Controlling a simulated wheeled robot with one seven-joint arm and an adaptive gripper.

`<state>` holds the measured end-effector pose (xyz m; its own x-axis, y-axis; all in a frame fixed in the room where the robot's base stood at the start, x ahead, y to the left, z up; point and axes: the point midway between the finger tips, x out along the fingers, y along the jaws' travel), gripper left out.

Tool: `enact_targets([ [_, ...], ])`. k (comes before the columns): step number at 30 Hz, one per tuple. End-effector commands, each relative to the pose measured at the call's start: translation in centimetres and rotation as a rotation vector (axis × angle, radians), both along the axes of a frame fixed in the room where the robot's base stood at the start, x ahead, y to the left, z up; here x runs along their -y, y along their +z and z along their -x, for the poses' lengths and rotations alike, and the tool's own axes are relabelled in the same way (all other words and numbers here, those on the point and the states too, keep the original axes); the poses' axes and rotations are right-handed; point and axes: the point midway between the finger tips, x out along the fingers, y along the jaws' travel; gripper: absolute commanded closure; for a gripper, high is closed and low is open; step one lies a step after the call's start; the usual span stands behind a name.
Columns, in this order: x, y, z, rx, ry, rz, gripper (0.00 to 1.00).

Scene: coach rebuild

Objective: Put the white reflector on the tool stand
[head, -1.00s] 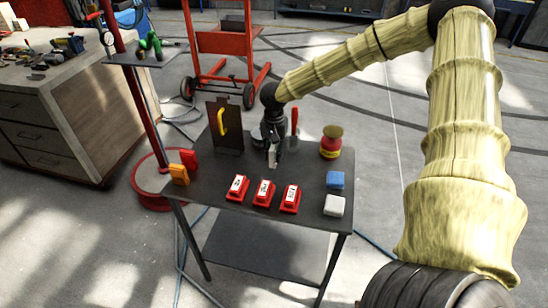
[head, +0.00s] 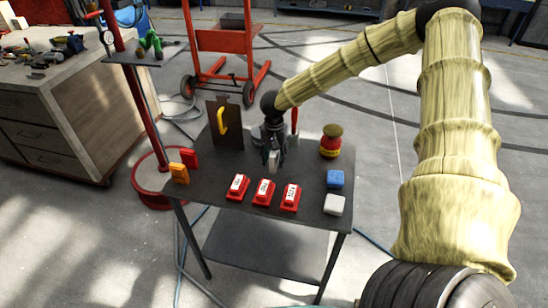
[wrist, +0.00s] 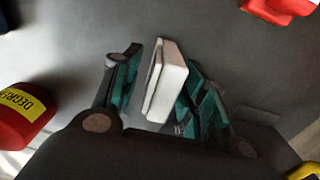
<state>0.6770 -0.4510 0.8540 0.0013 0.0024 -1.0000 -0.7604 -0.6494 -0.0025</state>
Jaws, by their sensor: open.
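The white reflector (wrist: 170,85) is a small upright white block on the dark table. In the wrist view it stands between the two teal-padded fingers of my gripper (wrist: 162,68). In the head view my gripper (head: 272,152) points down over the middle of the table, and the reflector shows as a small pale patch (head: 273,162) at the fingertips. The fingers are open around it. A red post stand (head: 136,92) with a small tray (head: 140,59) is left of the table; which thing the task calls the tool stand is unclear.
A board with a yellow handle (head: 221,121) stands left of my gripper.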

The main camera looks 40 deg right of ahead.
Motion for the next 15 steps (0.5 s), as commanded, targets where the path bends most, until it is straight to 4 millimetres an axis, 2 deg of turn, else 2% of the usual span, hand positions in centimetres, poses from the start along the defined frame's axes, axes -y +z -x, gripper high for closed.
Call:
enact_targets([
  [7, 0.0, 0.7, 0.0, 0.001, -0.001, -0.001, 0.57],
  [15, 0.0, 4.3, -0.1, 0.004, 0.000, -0.001, 0.57],
])
